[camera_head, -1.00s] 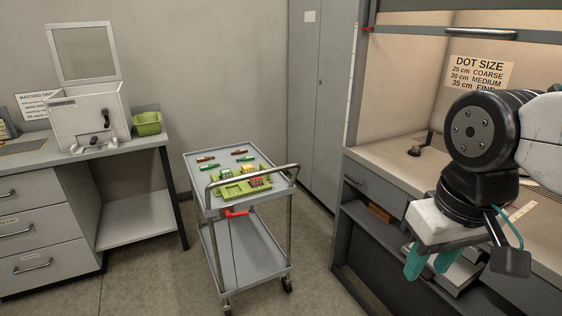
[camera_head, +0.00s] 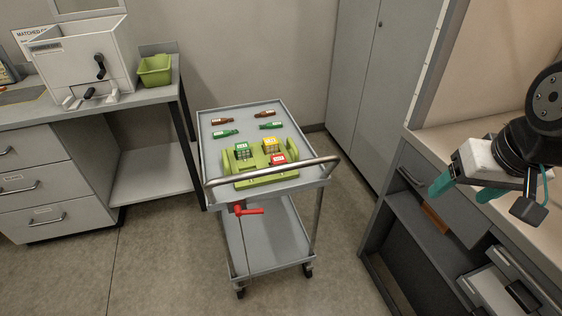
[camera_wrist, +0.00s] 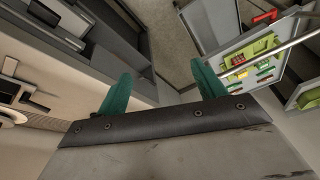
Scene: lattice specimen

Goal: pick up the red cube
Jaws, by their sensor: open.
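A red cube (camera_head: 278,159) with a pale label on top sits in a green tray (camera_head: 262,179) on the grey trolley, behind the trolley's handle. A green cube (camera_head: 242,151) and a yellow cube (camera_head: 271,146) sit in the same tray. My gripper (camera_head: 463,189) is open and empty, well to the right of the trolley, in front of the bench. In the wrist view its two teal fingers (camera_wrist: 163,85) are spread with nothing between them, and the green tray (camera_wrist: 254,50) shows at the upper right.
The trolley (camera_head: 214,117) also carries two brown and two green small items. A counter with a white box (camera_head: 75,60) and green bin (camera_head: 155,70) stands left. Floor is clear between.

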